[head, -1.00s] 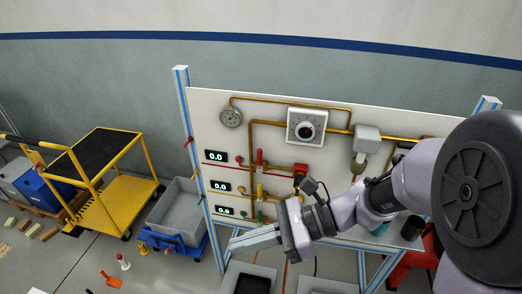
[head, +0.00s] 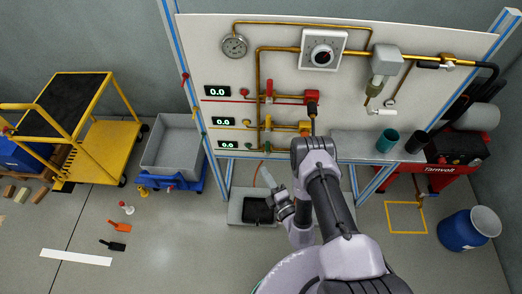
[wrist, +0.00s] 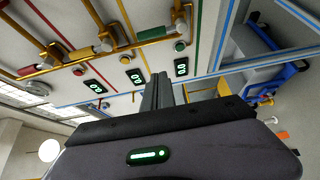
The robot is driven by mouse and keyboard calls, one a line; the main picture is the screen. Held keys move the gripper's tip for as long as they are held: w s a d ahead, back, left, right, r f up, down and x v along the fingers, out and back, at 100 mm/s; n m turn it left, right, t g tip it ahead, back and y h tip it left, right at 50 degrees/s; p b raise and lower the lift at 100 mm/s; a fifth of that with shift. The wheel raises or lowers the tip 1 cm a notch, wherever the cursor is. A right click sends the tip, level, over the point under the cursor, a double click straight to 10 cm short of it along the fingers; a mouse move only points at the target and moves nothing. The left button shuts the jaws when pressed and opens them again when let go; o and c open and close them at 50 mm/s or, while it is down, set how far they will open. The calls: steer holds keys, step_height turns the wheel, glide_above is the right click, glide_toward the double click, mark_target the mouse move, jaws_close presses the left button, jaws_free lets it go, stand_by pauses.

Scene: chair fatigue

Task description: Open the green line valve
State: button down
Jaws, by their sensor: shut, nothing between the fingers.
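The green line valve (head: 267,147) is the lowest of the valves on the white panel in the head view, with a small upright green handle. My gripper (head: 267,178) is shut and empty. It is below the panel's lower edge, apart from the valve, and its fingertips point up and slightly left. In the wrist view the closed fingers (wrist: 158,92) point up toward the panel, short of the pipes.
Red (head: 268,87) and yellow (head: 268,122) valves sit above the green one. The readouts (head: 217,91) show 0.0. A grey bin (head: 172,145) on a blue dolly stands left of the panel. A shelf (head: 350,147) with a teal cup (head: 387,140) juts out at right.

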mark_target(267, 148)
steer(key=w+a+b, duration=0.1)
steer(key=w+b, duration=0.3)
steer(key=w, duration=0.5)
steer(key=shift+w+b, duration=0.2)
steer(key=shift+b, duration=0.1)
steer(key=shift+d, duration=0.1)
